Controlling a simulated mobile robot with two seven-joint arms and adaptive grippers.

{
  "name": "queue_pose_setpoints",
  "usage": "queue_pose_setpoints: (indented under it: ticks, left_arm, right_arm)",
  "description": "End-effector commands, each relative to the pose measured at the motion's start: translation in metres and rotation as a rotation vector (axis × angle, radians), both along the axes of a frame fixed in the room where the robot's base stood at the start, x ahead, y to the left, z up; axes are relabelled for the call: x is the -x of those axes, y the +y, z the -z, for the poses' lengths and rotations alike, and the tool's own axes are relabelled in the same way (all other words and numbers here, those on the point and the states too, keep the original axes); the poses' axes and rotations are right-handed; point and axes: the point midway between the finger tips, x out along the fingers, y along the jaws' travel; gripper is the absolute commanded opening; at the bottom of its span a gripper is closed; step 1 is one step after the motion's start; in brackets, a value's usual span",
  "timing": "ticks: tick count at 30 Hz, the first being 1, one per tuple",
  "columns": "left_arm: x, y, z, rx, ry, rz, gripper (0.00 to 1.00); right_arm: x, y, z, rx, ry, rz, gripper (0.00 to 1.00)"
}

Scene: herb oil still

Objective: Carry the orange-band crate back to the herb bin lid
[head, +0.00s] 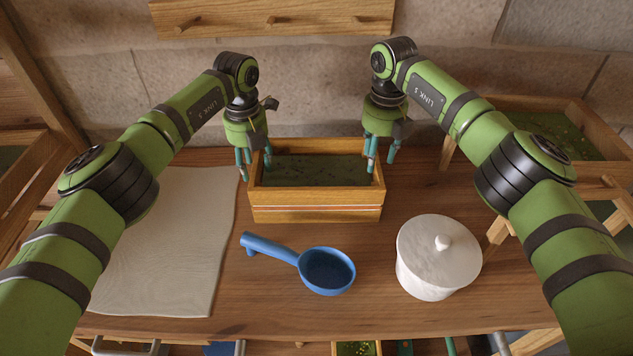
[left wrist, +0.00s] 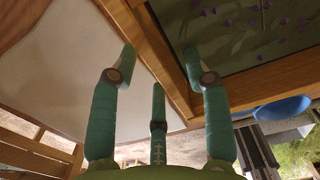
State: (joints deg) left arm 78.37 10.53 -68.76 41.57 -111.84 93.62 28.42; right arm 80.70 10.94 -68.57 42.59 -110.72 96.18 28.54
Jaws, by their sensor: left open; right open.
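The orange-band crate (head: 316,214) is a wooden box with an orange stripe, standing on the wooden table near the back wall with dark green contents. My left gripper (head: 255,167) is open at its left wall, with fingers on both sides of the wall. In the left wrist view the crate's wooden rim (left wrist: 172,58) runs between the open fingers (left wrist: 163,68), with purple-flecked herbs beyond. My right gripper (head: 380,162) is open at the crate's right wall, fingers apart around it. Whether any finger touches is unclear. I cannot identify the herb bin lid.
A pale cloth or mat (head: 170,245) lies at left. A blue ladle (head: 326,271) and a white lidded pot (head: 437,264) stand in front of the crate. A wooden bin with greenery (head: 520,104) is at far right. A peg rail (head: 330,20) hangs above.

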Motion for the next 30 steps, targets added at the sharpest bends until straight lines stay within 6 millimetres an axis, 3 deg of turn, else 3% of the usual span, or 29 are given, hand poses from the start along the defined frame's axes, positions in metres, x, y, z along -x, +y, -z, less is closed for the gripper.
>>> queue_pose_setpoints:
  ticks: [12,24,25,28,30]
  left_arm:
    - [0.001,0.000,0.056,0.000,0.002,-0.001,0.48]
    - [0.000,0.000,0.064,-0.001,0.000,0.000,0.48]
    - [0.000,0.000,0.064,-0.001,0.000,0.000,0.40]
    - [0.000,0.000,0.064,-0.001,0.001,0.000,0.00]
    - [0.000,0.000,0.064,-0.001,0.001,0.000,0.00]
  right_arm:
    - [0.000,0.000,0.056,0.000,0.002,0.000,0.48]
    - [0.000,0.000,0.064,0.000,0.000,0.000,0.48]
    - [0.000,0.000,0.064,0.000,0.000,0.000,0.40]
    - [0.000,0.000,0.064,0.000,0.000,0.000,0.00]
    - [0.000,0.000,0.064,0.000,0.000,0.000,0.00]
